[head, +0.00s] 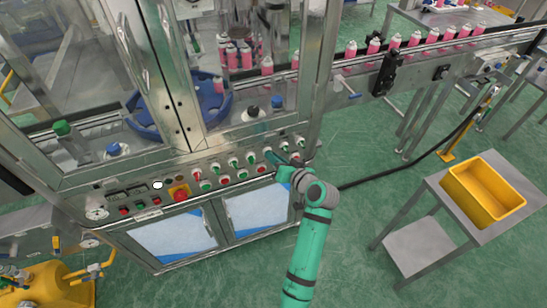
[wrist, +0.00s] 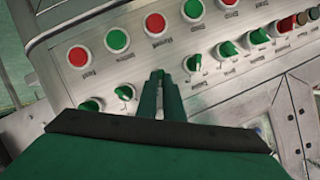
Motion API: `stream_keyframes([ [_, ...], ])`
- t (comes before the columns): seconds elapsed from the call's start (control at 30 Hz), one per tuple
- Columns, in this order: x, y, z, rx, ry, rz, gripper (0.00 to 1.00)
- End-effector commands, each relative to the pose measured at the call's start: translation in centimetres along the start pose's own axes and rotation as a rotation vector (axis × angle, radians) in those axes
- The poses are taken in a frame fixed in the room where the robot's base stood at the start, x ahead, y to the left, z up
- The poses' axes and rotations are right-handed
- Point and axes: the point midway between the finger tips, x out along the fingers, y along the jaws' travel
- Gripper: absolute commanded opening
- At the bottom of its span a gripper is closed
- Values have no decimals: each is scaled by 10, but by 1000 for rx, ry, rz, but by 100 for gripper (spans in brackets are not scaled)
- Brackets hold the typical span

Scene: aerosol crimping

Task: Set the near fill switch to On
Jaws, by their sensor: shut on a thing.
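My gripper (wrist: 160,80) is at the control panel, its two green fingers close together at the upper row of selector switches. It is shut on one switch knob, which the fingertips hide. In the head view my gripper (head: 270,156) reaches the right half of this row. Beside it in the wrist view are a green knob (wrist: 193,63) on the right and another green knob (wrist: 124,91) on the left. The labels are too small to read, so I cannot tell which is the near fill switch or how the held knob is turned.
A row of red and green round buttons (wrist: 117,40) runs close beside the switches. A red emergency stop (head: 180,193) on a yellow plate sits to the left. A yellow bin (head: 484,190) stands on a side table at right. Glass guards rise above the panel.

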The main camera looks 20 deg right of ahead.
Motion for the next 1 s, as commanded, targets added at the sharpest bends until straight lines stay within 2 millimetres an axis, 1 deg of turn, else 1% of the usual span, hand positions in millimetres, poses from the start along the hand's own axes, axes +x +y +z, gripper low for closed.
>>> stream_keyframes([
  [0.1,-1,1,0,2,2,2,0],
  [0.2,-1,1,0,2,2,2,26],
  [0.5,-1,1,0,0,1,1,26],
  [0.63,-9,1,0,0,2,2,26],
  [0.77,-28,1,0,0,3,2,26],
  [1.0,-74,2,0,1,3,4,26],
])
